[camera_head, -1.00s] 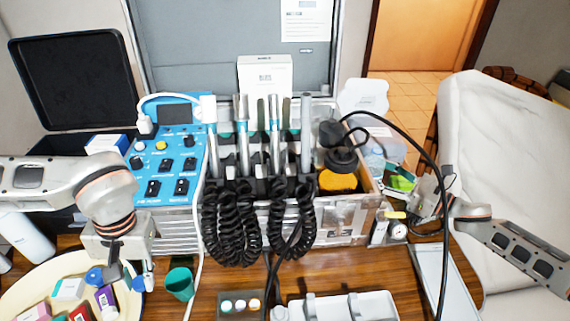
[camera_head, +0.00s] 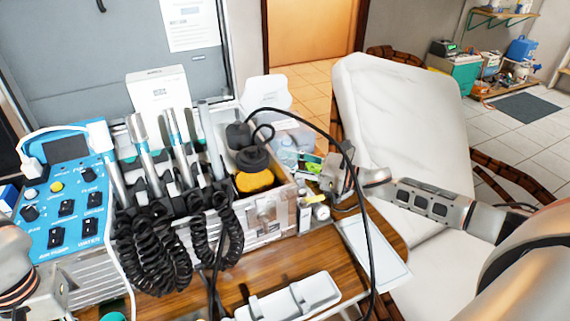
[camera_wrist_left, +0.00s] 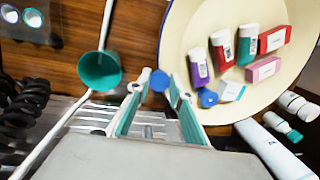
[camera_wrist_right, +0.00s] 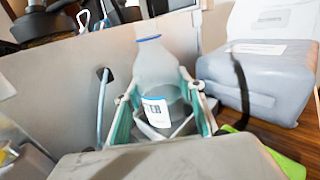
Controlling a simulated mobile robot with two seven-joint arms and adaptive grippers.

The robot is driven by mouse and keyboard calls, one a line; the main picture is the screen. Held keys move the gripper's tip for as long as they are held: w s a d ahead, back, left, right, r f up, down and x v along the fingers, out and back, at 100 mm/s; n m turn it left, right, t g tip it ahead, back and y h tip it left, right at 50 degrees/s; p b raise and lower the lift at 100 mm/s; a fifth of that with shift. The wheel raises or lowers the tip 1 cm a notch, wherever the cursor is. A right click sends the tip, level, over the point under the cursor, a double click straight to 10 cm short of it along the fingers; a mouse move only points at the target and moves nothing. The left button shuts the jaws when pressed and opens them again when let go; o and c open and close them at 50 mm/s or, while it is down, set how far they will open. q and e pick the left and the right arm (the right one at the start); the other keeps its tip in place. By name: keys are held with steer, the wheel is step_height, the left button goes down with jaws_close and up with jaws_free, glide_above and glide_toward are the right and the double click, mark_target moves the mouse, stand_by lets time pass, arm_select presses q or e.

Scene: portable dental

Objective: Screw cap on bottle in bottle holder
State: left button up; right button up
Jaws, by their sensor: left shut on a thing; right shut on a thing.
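The clear bottle (camera_wrist_right: 158,75) stands upright between the fingers of my right gripper (camera_wrist_right: 160,92), which is shut on it. It has a blue ring at its neck and a white label. In the head view the bottle (camera_head: 287,155) is beside the metal case, near my right gripper (camera_head: 328,178). Its lower part and any holder around it are hidden. My left gripper (camera_wrist_left: 159,80) is shut on a small blue cap (camera_wrist_left: 160,81), held at the fingertips, apart from the bottle. In the head view the left fingers and cap are out of frame.
A cream bowl (camera_wrist_left: 187,40) with several small boxes and bottles lies below my left gripper, beside a green cup (camera_wrist_left: 97,72). The metal case (camera_head: 262,222) holds handpieces with coiled cords. A black cable (camera_head: 352,165) arches near my right gripper. A white tray (camera_head: 375,255) lies at right.

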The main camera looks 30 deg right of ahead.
steer(key=shift+r, duration=0.15)
